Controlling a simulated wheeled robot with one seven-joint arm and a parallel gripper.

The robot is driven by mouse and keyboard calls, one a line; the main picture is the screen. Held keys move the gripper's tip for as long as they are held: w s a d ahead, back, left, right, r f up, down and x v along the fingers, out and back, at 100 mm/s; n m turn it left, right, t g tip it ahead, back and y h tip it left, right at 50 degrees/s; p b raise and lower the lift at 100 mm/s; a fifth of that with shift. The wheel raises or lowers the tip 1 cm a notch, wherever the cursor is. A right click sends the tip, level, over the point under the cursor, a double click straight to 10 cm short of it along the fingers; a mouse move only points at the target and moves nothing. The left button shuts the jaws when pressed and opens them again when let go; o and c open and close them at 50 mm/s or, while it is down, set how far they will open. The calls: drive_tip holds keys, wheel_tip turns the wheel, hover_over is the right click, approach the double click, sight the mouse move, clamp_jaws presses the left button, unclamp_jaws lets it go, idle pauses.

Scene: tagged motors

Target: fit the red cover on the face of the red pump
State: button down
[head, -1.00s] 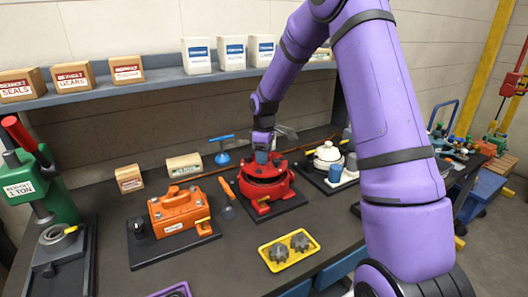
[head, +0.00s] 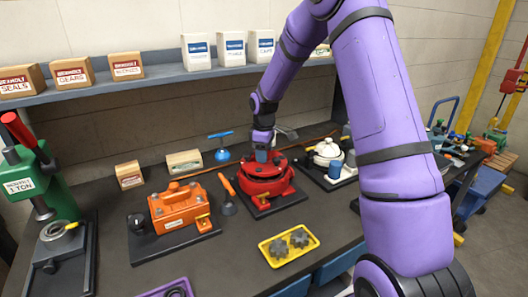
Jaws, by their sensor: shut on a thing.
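The red pump (head: 270,192) stands on a dark base plate on the bench, near the middle of the head view. The red cover (head: 262,171) lies at the top of the pump, under my gripper. My gripper (head: 262,156) points down and is shut on the cover's middle. The cover looks level and close against the pump's face; whether it is fully seated cannot be told. The fingertips are small and partly hidden.
An orange motor (head: 178,210) stands to the left, with an orange-handled tool (head: 227,188) between. A yellow tray (head: 289,246) with gears is in front. A white pump (head: 327,152) and blue cup (head: 335,172) stand right. A shelf (head: 150,82) with boxes runs behind.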

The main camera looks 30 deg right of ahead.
drive_tip(key=shift+f, duration=1.35)
drive_tip(key=shift+c, duration=1.8)
unclamp_jaws()
drive_tip(key=shift+r, duration=3)
wheel_tip(320, 180, up, 11)
